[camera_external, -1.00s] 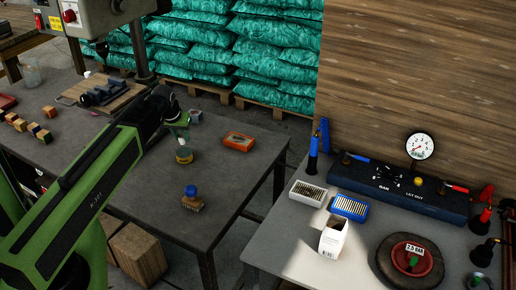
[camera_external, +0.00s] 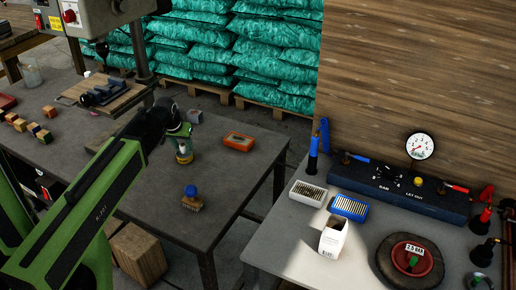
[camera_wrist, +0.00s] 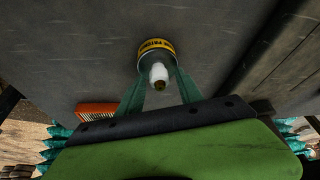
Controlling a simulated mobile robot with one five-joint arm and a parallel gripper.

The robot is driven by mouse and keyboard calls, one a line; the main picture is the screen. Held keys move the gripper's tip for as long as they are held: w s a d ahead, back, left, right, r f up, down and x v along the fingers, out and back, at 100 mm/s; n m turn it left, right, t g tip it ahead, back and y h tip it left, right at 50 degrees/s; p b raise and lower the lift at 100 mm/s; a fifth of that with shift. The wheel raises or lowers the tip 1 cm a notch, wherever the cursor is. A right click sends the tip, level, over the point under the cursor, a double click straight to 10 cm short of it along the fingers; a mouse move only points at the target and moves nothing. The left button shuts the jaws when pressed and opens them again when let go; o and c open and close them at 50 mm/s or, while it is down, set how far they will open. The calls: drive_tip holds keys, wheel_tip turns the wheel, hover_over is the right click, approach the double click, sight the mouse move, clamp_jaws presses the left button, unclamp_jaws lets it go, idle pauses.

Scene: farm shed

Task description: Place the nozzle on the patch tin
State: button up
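The nozzle (camera_wrist: 159,74) is a small white piece with a brass tip. In the wrist view it stands between the two green fingers of my gripper (camera_wrist: 159,70), its tip toward the camera. The patch tin (camera_wrist: 150,44), round with a yellow lettered band, lies directly behind it. In the external view my gripper (camera_external: 182,140) is low over the tin (camera_external: 185,158). Narrow gaps seem to show beside the nozzle, but finger contact is unclear. I cannot tell whether the nozzle touches the tin's top.
A blue-knobbed brush (camera_external: 192,200) stands in front of the tin. A clamp on a board (camera_external: 103,92) and several blocks are at left.

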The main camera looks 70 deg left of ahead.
drive_tip(key=shift+r, duration=0.1)
drive_tip(key=shift+r+p, duration=0.2)
drive_tip(key=shift+p, duration=0.15)
drive_tip(key=p+v, duration=1)
drive_tip(key=v, duration=0.1)
drive_tip(key=shift+d+r+p, duration=0.2)
drive_tip(key=shift+r+p, duration=0.15)
